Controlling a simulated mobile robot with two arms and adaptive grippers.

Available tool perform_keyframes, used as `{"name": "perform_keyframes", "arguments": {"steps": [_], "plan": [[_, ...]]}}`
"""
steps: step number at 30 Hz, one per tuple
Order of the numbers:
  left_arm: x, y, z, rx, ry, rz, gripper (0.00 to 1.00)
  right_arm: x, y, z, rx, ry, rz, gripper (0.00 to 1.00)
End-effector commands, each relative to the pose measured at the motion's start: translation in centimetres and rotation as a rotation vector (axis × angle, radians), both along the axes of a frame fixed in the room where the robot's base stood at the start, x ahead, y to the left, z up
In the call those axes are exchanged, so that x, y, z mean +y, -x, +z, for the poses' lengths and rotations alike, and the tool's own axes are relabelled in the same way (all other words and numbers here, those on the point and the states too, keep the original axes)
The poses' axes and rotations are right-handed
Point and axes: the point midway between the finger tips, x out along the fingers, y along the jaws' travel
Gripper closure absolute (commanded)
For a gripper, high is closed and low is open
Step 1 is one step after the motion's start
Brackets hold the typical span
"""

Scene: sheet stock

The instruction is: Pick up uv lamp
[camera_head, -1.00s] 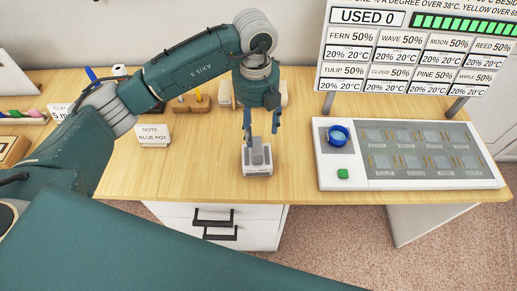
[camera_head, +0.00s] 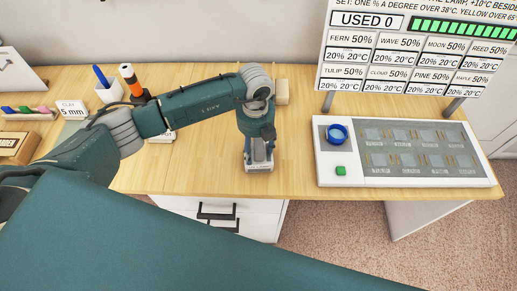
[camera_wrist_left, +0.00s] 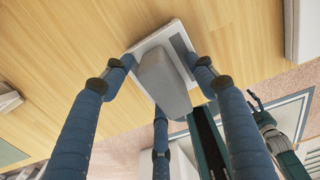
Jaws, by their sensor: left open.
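The uv lamp (camera_head: 258,167) appears to be the small grey upright piece on a pale square base near the table's front edge; its label is too small to read. In the left wrist view the grey body (camera_wrist_left: 163,82) stands between my fingers. My left gripper (camera_head: 259,151) is open and lowered over it, with fingers on either side. It also shows in the left wrist view (camera_wrist_left: 164,72); contact with the body cannot be made out. What seems to be my right gripper (camera_wrist_left: 256,102) is small at the right of that view, its jaw state unclear.
A white panel (camera_head: 328,178) with a blue ring (camera_head: 338,133) and a green button (camera_head: 341,170) lies right of the lamp. A sign board (camera_head: 410,75) stands behind it.

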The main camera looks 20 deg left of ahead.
Motion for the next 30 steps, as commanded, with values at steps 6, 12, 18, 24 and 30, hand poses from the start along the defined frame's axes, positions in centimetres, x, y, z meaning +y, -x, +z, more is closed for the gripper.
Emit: {"name": "perform_keyframes", "arguments": {"steps": [6,12,18,24,30], "plan": [[0.0,0.0,0.0,0.000,0.000,0.000,0.59,0.0,0.0,-0.1,0.000,0.000,0.000,0.31],[0.0,0.0,0.0,0.000,0.000,0.000,0.98,0.0,0.0,-0.1,0.000,0.000,0.000,0.31],[0.0,-0.1,0.1,-0.001,0.001,0.000,1.00,0.0,0.0,-0.1,0.000,0.000,0.000,0.31],[0.0,-0.1,0.9,-0.003,0.002,0.001,1.00,0.0,0.0,-0.3,0.000,0.000,0.000,0.31],[0.0,-0.3,3.7,-0.007,0.003,-0.001,1.00,0.0,0.0,-1.3,0.000,-0.001,0.000,0.31]]}}
